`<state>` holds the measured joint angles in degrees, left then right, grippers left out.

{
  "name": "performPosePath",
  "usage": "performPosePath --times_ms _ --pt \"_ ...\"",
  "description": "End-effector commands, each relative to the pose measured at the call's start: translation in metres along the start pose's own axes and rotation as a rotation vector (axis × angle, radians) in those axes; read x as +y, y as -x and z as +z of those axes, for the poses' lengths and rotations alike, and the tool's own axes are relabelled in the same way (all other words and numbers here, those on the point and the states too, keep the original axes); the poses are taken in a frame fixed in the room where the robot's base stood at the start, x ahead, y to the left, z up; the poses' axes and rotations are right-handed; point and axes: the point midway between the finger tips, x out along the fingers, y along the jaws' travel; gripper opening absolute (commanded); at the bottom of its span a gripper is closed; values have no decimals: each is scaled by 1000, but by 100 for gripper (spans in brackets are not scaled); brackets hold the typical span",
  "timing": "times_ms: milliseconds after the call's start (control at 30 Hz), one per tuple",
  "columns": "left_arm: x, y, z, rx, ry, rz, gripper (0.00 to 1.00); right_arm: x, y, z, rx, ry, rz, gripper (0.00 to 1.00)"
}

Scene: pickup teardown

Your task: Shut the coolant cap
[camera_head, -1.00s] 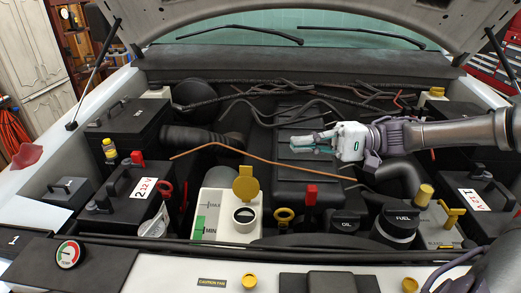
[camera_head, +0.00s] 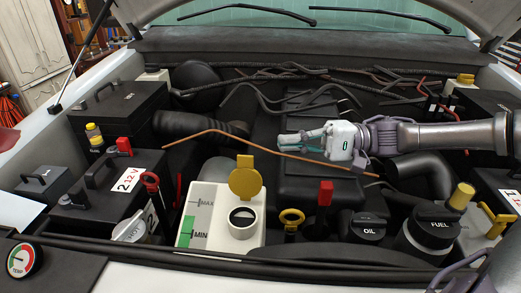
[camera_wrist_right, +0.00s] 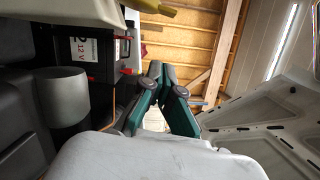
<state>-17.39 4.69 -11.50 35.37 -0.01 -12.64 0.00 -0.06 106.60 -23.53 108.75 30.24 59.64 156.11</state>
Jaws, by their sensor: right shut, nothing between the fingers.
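The yellow coolant cap (camera_head: 245,178) stands open, upright on its hinge at the back of the filler neck. The round neck (camera_head: 243,221) of the white coolant tank (camera_head: 205,215) is uncovered, with a dark opening. My right gripper (camera_head: 284,140) is shut and empty, held above the engine bay, behind and to the right of the cap and apart from it. Its teal fingers meet in the right wrist view (camera_wrist_right: 160,72), where neither the cap nor the neck can be made out for certain. My left gripper is not in view.
An orange-brown rod (camera_head: 270,150) spans between the gripper and the tank. A 12 V battery (camera_head: 98,205) sits left.

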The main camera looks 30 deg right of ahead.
Motion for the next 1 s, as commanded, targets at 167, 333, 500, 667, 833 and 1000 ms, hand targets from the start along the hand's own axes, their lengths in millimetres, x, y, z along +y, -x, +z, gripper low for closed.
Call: performPosePath --times_ms 167,333,500,667,833,1000 --pt "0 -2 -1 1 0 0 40 2 -26 0 -1 -5 -1 0" --pt "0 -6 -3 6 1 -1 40 3 -43 0 2 -4 2 0" --pt "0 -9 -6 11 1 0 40 2 -57 0 0 -4 0 0" --pt "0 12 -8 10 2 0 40 -6 -62 19 0 -1 -3 0" --pt "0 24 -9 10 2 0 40 -4 -65 32 1 -2 -2 0" --pt "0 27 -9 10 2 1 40 -1 -66 39 2 -1 -1 0"
